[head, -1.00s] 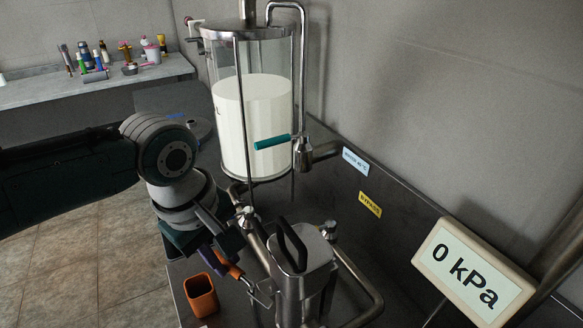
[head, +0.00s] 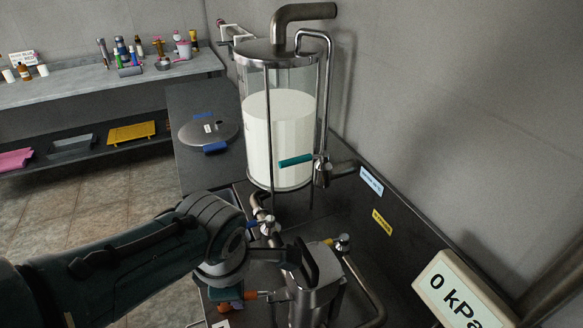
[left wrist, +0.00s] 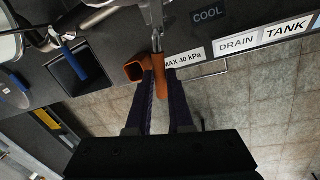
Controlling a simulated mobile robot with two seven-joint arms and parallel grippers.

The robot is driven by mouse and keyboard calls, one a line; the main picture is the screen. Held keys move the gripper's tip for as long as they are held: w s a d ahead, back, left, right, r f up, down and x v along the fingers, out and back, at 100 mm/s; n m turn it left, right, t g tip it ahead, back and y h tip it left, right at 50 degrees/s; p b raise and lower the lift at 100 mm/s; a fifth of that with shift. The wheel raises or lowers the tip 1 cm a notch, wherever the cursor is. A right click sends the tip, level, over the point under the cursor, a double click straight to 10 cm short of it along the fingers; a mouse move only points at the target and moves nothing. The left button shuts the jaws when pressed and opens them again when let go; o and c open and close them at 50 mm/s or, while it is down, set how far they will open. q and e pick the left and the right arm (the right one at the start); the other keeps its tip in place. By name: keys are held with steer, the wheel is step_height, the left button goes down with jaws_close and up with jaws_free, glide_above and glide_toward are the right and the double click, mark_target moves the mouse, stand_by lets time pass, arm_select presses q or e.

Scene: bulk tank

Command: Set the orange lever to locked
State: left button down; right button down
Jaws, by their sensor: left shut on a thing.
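The orange lever (head: 250,295) sticks out to the left from a metal valve beside the steel pump housing (head: 316,290), low in the head view. My left gripper (head: 232,300) is at it, partly hidden by my own wrist. In the left wrist view, the two dark fingers (left wrist: 162,90) are on either side of the orange lever (left wrist: 159,66), shut on its handle. The lever's locked mark cannot be made out. My right gripper is not in view.
The glass tank (head: 280,130) with a teal-handled valve (head: 296,161) stands behind. A gauge (head: 460,290) reads 0 kPa.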

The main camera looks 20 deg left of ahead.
arm_select(q)
steer(key=shift+s+d+n, duration=0.3)
steer(key=shift+s+n, duration=0.1)
steer(key=shift+n, duration=0.6)
steer(key=c, duration=0.8)
jaws_free()
steer(key=r+p, duration=0.1)
steer(key=r, duration=0.2)
steer(key=s+d+r+p, duration=0.1)
steer(key=r+p, duration=0.1)
steer(key=r, duration=0.1)
steer(key=r+p, duration=0.1)
steer(key=r, duration=0.2)
steer(key=shift+s+d+r+p, duration=0.15)
steer(key=shift+s+r+p, duration=0.15)
steer(key=shift+r+p, duration=0.05)
